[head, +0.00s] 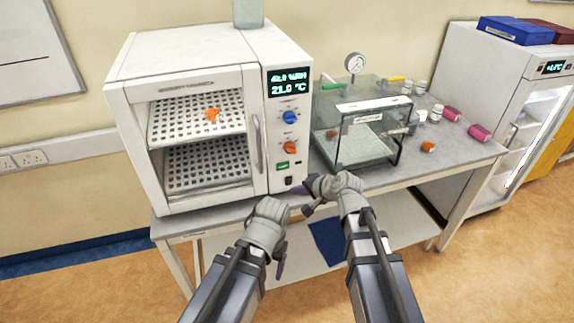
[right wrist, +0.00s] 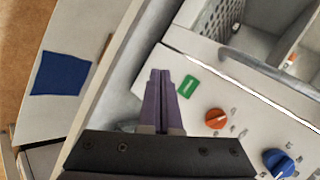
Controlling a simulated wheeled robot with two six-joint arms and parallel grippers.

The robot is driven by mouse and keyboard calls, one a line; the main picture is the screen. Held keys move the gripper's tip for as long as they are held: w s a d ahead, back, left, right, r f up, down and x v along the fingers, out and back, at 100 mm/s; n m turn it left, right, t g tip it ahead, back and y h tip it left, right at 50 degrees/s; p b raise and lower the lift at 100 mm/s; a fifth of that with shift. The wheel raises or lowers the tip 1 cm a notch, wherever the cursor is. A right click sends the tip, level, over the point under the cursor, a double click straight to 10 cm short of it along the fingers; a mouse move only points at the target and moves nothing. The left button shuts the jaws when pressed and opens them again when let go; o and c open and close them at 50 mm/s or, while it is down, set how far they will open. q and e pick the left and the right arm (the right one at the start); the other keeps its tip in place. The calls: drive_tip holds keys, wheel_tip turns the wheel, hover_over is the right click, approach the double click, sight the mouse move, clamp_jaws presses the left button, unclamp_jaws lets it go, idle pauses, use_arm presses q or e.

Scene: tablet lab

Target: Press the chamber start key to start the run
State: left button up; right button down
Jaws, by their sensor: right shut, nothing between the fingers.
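The chamber start key is the small green key (head: 283,164) on the white chamber's (head: 190,55) front panel, below the orange knob (head: 291,147). It shows in the right wrist view as a green rectangle with a white mark (right wrist: 188,86). My right gripper (head: 300,189) is shut and empty, low in front of the panel. In the right wrist view its purple fingers (right wrist: 160,74) lie together just left of the green key; I cannot tell whether they touch the panel. My left gripper (head: 279,268) hangs lower, in front of the bench; its fingers are unclear.
A clear glass box (head: 362,145) with a gauge stands right of the chamber.

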drive_tip(key=shift+w, duration=0.1)
approach(282, 170)
drive_tip(key=shift+s+f+x, duration=0.15)
drive_tip(key=shift+x, duration=0.7)
drive_tip(key=shift+s+f+x, duration=0.1)
drive_tip(key=shift+s+x, duration=0.05)
drive_tip(key=shift+x, duration=0.7)
drive_tip(key=shift+s+f+x, duration=0.1)
drive_tip(key=shift+f+x, duration=0.05)
drive_tip(key=shift+x, duration=0.7)
drive_tip(key=shift+w, duration=0.1)
drive_tip(key=shift+w+a, duration=0.1)
drive_tip(key=shift+w, duration=0.2)
drive_tip(key=shift+w+a, duration=0.1)
drive_tip(key=shift+w, duration=0.25)
idle(0.8)
drive_tip(key=shift+s, duration=0.2)
drive_tip(key=shift+s+d, duration=0.25)
drive_tip(key=shift+s, duration=0.3)
drive_tip(key=shift+s, duration=0.15)
